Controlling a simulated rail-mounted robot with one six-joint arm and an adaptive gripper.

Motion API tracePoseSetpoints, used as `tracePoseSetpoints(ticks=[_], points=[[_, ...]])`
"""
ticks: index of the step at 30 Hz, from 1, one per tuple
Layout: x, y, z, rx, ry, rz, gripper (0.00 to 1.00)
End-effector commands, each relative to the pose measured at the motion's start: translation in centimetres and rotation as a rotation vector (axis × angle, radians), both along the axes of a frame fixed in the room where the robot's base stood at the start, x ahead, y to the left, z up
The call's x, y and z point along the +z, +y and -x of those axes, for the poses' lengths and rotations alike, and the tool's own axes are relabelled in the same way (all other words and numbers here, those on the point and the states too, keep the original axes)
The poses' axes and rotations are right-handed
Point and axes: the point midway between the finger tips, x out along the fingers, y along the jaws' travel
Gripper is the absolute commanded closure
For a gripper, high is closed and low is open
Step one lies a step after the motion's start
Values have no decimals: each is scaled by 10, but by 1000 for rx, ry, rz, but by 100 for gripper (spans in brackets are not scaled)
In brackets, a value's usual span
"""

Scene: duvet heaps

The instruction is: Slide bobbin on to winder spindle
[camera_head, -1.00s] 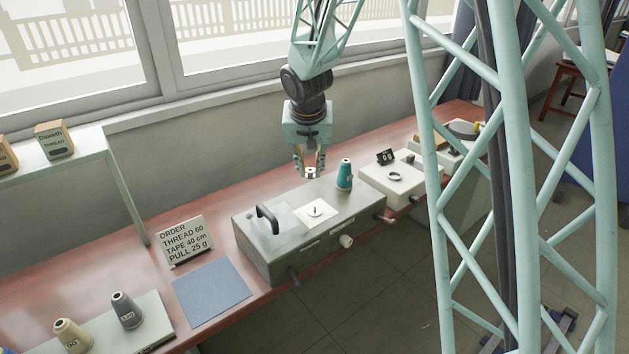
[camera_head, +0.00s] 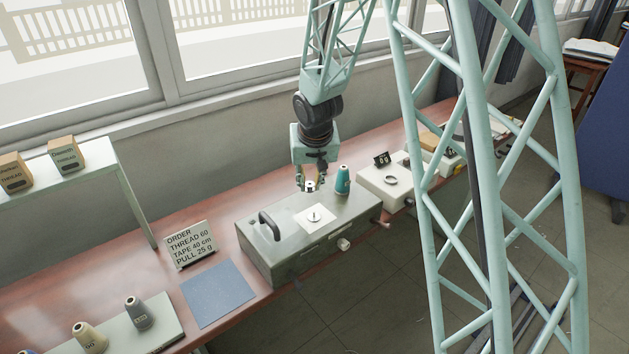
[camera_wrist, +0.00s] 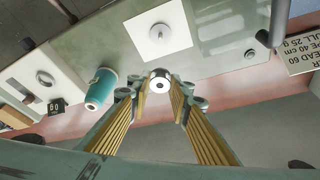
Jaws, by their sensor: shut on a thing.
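The small silver bobbin (camera_head: 310,187) is clamped between the fingertips of my gripper (camera_head: 311,184). In the wrist view the bobbin (camera_wrist: 160,77) shows its dark central hole, with the fingers on either side. The winder spindle (camera_head: 314,216) is a short pin on a white square plate on top of the grey-green winder box (camera_head: 262,255). In the wrist view the spindle (camera_wrist: 157,32) lies above the bobbin in the picture, apart from it. The bobbin is held above the box, behind the spindle in the head view; the exact height is hard to tell.
A teal thread cone (camera_head: 343,181) stands on the box, close to the right of my gripper. A black handle (camera_head: 269,226) rises at the box's left. A white device with a ring (camera_head: 391,181) stands to the right.

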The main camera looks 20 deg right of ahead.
Motion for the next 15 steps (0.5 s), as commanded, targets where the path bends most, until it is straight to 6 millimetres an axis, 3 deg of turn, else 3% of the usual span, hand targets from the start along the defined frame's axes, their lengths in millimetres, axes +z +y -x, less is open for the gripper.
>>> tracePoseSetpoints(ticks=[15], points=[[5, -2, 22, 114, -4, 3, 89]])
